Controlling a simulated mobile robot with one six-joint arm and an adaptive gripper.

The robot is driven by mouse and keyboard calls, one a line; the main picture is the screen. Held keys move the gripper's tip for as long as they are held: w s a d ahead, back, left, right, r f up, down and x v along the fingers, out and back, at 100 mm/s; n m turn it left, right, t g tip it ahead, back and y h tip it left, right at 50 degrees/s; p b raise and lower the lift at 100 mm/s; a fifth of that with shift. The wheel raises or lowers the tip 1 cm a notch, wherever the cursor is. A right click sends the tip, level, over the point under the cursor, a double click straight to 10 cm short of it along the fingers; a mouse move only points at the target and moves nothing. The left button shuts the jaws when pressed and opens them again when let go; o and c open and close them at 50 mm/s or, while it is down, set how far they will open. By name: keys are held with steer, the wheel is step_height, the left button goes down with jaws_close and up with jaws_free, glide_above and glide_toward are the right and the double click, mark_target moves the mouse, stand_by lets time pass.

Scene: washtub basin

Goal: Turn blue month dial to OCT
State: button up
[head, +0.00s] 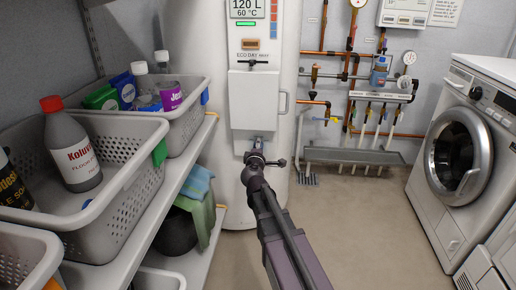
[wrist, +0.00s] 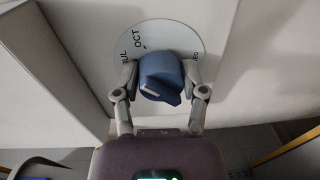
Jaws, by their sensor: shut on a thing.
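The blue month dial (wrist: 160,70) is a rounded knob on a white disc (wrist: 160,32) in the wrist view. OCT is printed at the disc's upper left, with a short tick beside it. JUL, partly hidden, is further left; a label at the right is mostly covered. My gripper (wrist: 160,82) is shut on the dial, one finger on each side. I cannot tell for certain which mark the dial points to. In the head view my gripper (head: 258,152) reaches the white boiler (head: 226,195) low on its front and mostly hides the dial.
A grey front panel (head: 253,98) with a side handle is just above my gripper. A shelf (head: 165,205) with grey baskets (head: 115,215) runs along the left. Pipes and gauges are on the back wall. A washing machine (head: 425,200) stands right. The middle floor is clear.

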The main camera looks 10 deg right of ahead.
steer(key=shift+w+m, duration=0.15)
steer(key=shift+m, duration=1.15)
steer(key=o, duration=1.1)
steer(key=shift+o, duration=0.2)
steer(key=shift+n, duration=0.3)
